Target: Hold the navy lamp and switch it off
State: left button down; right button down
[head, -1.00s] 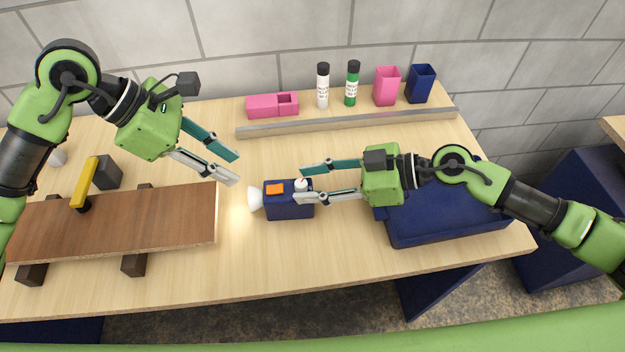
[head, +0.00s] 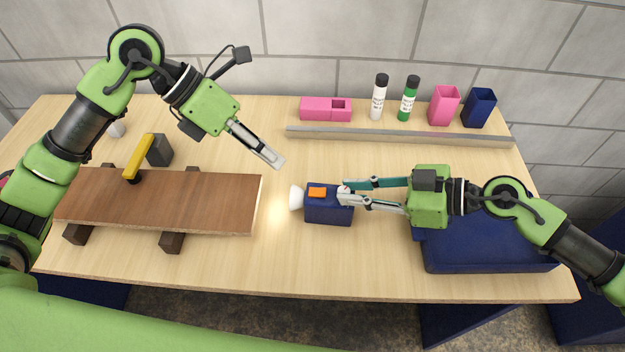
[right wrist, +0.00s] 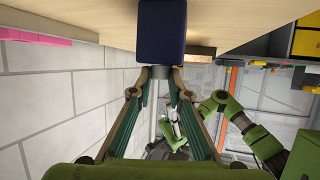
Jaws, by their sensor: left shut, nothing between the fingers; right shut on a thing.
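The navy lamp (head: 330,214) lies on the table in the head view, with a white bulb end (head: 296,198) at its left and an orange switch (head: 318,192) on top. A glow shows on the table beside the bulb. My right gripper (head: 344,191) is shut on the lamp's pale knob at the upper right of its body. In the right wrist view the lamp's navy body (right wrist: 162,32) is beyond the fingertips (right wrist: 160,72). My left gripper (head: 277,162) is shut and empty, above the table, up and left of the lamp and apart from it.
A brown board (head: 200,200) rests on dark blocks at left, with a yellow-handled tool (head: 139,156) on it. A metal rail (head: 400,136) runs behind the lamp; bottles, bins and a pink box (head: 318,109) stand behind it. A navy case (head: 490,250) is under my right arm.

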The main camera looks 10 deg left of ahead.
pick_arm(q)
jog(key=r+n+h, duration=0.1)
jog(key=n, duration=0.7)
jog(key=a+n+h, duration=0.1)
jog(key=n, duration=0.8)
jog(key=r+n, duration=0.1)
jog(key=n, duration=0.8)
jog(key=shift+w+a+r+h, duration=0.25)
jog(key=shift+w+r+h, duration=0.1)
jog(key=shift+h, duration=0.05)
jog(key=shift+d, duration=0.1)
